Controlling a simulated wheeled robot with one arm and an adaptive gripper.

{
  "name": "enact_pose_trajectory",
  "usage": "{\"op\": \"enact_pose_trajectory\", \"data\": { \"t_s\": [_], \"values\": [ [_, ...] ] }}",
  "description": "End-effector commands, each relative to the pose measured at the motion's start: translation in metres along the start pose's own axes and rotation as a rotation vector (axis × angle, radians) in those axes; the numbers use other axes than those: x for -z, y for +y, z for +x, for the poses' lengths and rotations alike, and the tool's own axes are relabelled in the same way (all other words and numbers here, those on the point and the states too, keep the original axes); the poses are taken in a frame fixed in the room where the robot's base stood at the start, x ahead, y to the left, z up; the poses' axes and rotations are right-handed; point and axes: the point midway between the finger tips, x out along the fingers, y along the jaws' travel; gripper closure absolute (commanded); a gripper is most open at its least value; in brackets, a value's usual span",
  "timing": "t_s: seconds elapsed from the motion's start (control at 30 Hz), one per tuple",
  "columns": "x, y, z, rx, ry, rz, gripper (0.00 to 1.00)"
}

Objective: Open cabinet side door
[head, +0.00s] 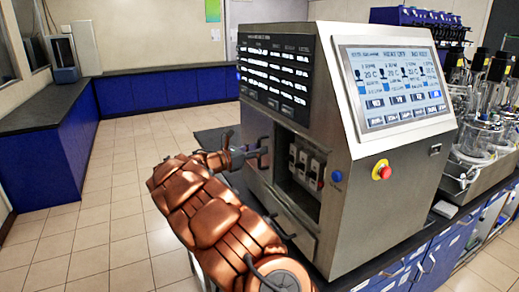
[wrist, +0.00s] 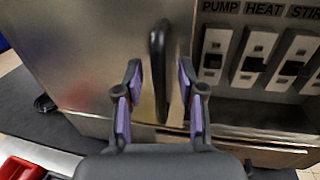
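The steel cabinet (head: 395,190) stands on a dark bench, with a touchscreen on its front. Its side door (head: 256,132) is a metal panel beside an opening that shows several switches (head: 304,166). The door's dark upright handle (wrist: 158,65) appears in the wrist view. My gripper (head: 246,154) reaches the door from the left in the head view. In the wrist view my gripper (wrist: 160,105) is open, with one purple-padded finger on each side of the handle's lower part. I cannot tell whether either pad touches the handle.
A lower panel with its own handle (head: 279,228) lies below the opening. A red stop button (head: 381,170) sits on the cabinet front. Glass vessels (head: 478,138) stand at the right. Tiled floor (head: 125,160) is free at the left. A red object (wrist: 20,168) shows at the wrist view's lower left.

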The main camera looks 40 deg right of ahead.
Motion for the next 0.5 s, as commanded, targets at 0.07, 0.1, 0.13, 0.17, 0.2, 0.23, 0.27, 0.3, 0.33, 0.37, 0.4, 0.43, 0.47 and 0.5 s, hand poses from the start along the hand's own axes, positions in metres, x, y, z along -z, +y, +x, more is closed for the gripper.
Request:
{"op": "enact_pose_trajectory", "data": {
  "t_s": [0.07,0.1,0.13,0.17,0.2,0.23,0.27,0.3,0.33,0.37,0.4,0.43,0.47,0.5],
  "values": [
    [-0.001,0.002,-0.014,-0.006,-0.001,0.0,0.61],
    [-0.001,0.002,-0.021,-0.006,0.0,0.001,0.61],
    [-0.001,0.002,-0.027,-0.006,0.0,0.001,0.61],
    [-0.001,0.002,-0.033,-0.007,-0.001,0.001,0.61],
    [-0.001,0.002,-0.041,-0.007,-0.001,0.001,0.61],
    [-0.001,0.002,-0.047,-0.006,-0.001,0.001,0.61],
    [-0.001,0.001,-0.053,-0.006,-0.002,0.001,0.61],
    [-0.001,0.001,-0.061,-0.005,-0.003,0.001,0.61],
    [-0.001,0.001,-0.066,-0.005,-0.003,0.001,0.61],
    [-0.001,0.001,-0.072,-0.005,-0.002,0.001,0.61],
    [-0.001,0.001,-0.078,-0.005,-0.002,0.001,0.61],
    [-0.001,0.001,-0.083,-0.006,-0.002,0.001,0.61],
    [-0.001,0.001,-0.087,-0.006,-0.002,0.001,0.61],
    [0.0,0.002,-0.092,-0.006,-0.001,0.001,0.61]
  ]
}}
